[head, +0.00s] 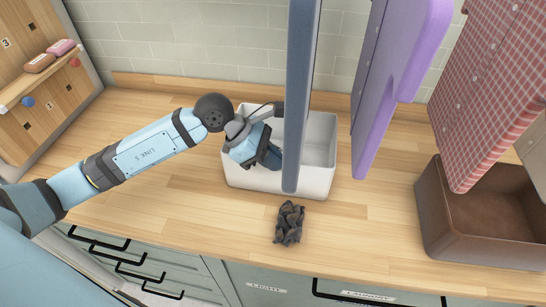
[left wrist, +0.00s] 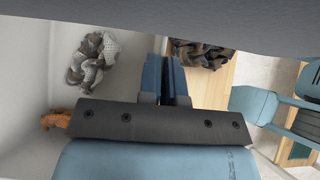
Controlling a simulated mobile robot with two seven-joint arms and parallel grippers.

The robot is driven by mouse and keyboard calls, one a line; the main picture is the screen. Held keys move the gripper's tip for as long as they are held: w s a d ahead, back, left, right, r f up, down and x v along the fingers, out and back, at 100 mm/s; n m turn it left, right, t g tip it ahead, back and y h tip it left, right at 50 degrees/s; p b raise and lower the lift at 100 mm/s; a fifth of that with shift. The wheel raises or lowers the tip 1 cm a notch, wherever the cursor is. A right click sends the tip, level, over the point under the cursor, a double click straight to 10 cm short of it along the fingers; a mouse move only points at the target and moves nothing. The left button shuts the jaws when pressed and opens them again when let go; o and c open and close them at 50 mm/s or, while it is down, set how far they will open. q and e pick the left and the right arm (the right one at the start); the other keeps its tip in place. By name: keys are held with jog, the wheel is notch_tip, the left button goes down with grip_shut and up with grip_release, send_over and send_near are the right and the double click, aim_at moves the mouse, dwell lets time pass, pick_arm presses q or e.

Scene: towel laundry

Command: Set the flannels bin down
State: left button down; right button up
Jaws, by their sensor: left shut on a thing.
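The white bin (head: 318,150) is at the middle of the wooden counter, close above or on it; I cannot tell which. My left gripper (head: 268,155) reaches over it and is shut on its front wall, partly behind a hanging blue-grey towel. In the left wrist view, the closed fingers (left wrist: 166,82) sit at the bin's wall (left wrist: 140,55). A grey crumpled cloth (left wrist: 92,60) and an orange one (left wrist: 56,120) lie inside the bin. No label on the bin can be read. My right gripper is not in view.
A dark crumpled cloth (head: 289,223) lies on the counter (head: 170,215) just in front of the bin. A blue-grey towel (head: 299,100), a purple towel (head: 385,80) and a red checked towel (head: 490,90) hang above. A brown bin (head: 480,240) stands at right.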

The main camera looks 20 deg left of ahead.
pick_arm(q)
jog(key=shift+f, duration=0.1)
jog(key=c, duration=1.3)
grip_release()
